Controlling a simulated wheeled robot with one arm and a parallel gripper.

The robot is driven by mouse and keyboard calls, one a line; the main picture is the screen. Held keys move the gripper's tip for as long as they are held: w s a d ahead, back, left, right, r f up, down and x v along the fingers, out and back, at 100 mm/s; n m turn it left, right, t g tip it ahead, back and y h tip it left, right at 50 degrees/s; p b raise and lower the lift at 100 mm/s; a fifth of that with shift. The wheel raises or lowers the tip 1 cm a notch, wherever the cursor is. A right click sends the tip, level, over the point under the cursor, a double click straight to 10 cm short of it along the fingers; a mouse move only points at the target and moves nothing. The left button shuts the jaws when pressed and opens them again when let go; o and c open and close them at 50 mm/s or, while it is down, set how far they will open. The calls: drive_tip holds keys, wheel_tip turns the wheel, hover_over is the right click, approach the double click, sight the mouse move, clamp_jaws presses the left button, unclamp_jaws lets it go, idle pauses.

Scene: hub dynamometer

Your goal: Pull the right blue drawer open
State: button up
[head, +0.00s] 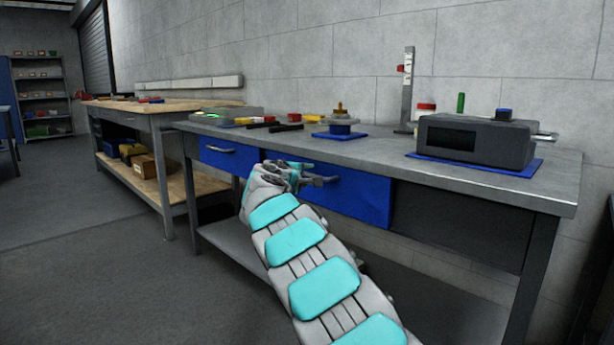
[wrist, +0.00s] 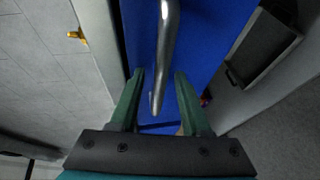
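The right blue drawer (head: 362,198) is under the grey workbench top, and its front looks about flush with the bench. Its metal bar handle (head: 322,181) is partly hidden by my gripper (head: 306,173). In the wrist view the blue drawer front (wrist: 215,30) fills the upper middle. The handle (wrist: 165,50) runs down between the two green fingers of my gripper (wrist: 160,74). The fingers are apart, with a visible gap on each side of the bar. The left blue drawer (head: 228,157) with its own handle is shut.
On the grey bench top (head: 390,152) stand a dark box-like device (head: 475,140), a round fixture on a blue mat (head: 340,128) and small tools. A lower shelf (head: 240,245) runs beneath. A wooden workbench (head: 160,107) stands left. The floor at left is clear.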

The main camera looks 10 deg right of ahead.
clamp_jaws()
idle(1.3)
